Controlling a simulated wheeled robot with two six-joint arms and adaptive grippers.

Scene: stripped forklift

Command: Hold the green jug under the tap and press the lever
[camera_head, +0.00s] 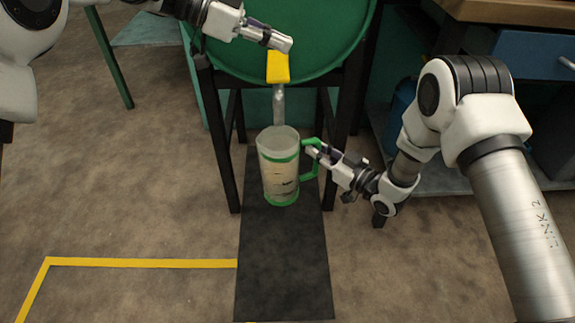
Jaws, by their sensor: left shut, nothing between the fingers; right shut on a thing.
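The green jug (278,170) has a clear body with green bands and a green handle. It is upright below the tap (279,102), with dark marks showing inside its lower half. I cannot tell whether it holds liquid. My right gripper (312,150) is shut on the jug's handle from the right. The yellow lever (278,66) sits on top of the metal tap, in front of the green drum. My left gripper (286,44) is shut and empty, its fingertips at the lever's top edge. I cannot tell whether they touch it.
The green drum (330,58) rests on a black stand (226,160) with legs on both sides of the jug. A dark mat (284,262) lies below. A workbench (520,12) with a blue drawer (540,55) stands at right. Yellow tape (140,263) marks open floor at left.

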